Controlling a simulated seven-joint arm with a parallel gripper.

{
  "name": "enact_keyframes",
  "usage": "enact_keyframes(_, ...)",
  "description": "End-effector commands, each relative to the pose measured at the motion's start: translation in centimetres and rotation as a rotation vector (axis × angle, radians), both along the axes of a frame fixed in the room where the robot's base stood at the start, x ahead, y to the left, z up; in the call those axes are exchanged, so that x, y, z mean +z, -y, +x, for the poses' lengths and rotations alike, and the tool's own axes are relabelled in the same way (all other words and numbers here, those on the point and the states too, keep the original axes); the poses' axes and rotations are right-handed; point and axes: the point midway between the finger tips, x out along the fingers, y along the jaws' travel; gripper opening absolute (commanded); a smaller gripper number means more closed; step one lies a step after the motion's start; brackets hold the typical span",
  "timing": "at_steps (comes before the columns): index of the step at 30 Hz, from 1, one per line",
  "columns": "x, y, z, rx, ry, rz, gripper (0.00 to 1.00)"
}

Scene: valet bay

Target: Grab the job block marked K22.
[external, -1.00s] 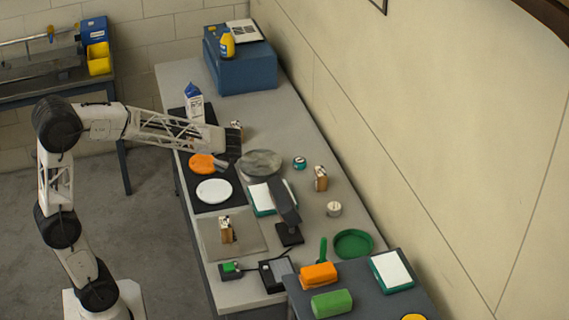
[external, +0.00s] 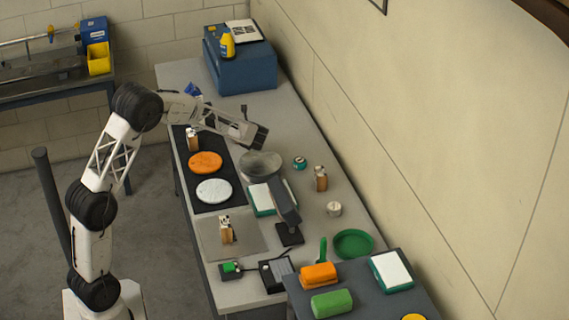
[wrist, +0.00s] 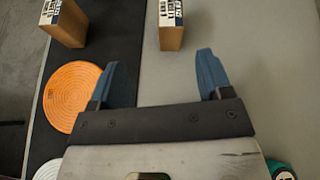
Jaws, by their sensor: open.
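Several wooden blocks with printed labels stand about; I cannot read K22 on any. In the wrist view, one block (wrist: 171,30) stands on the grey bench ahead of my gripper (wrist: 158,78), slightly right of the midline between its fingers. A second block (wrist: 64,24) is ahead and left on the black mat; it also shows in the external view (external: 193,140). More blocks stand on the bench right of the dish (external: 321,180) and on a grey plate (external: 227,232). My gripper (external: 260,136) is open and empty, apart from the blocks. My arm hides the first block externally.
An orange disc (external: 205,161) and a white disc (external: 214,190) lie on the black mat (external: 233,181). A metal dish (external: 260,165), a teal roll (external: 299,162) and a dark stand (external: 285,205) are nearby. A blue box (external: 240,68) stands at the far end.

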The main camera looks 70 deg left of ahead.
Motion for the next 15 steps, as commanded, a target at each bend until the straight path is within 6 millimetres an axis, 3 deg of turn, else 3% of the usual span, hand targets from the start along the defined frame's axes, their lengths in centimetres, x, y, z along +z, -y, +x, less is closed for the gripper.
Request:
enact_keyframes(1,-1.0,-1.5,0.2,-0.012,-0.030,0.012,0.72)
enact_keyframes(6,-2.8,-4.7,0.9,-0.052,-0.107,0.046,0.72)
enact_keyframes(15,-3.6,-6.0,1.2,-0.072,-0.142,0.062,0.72)
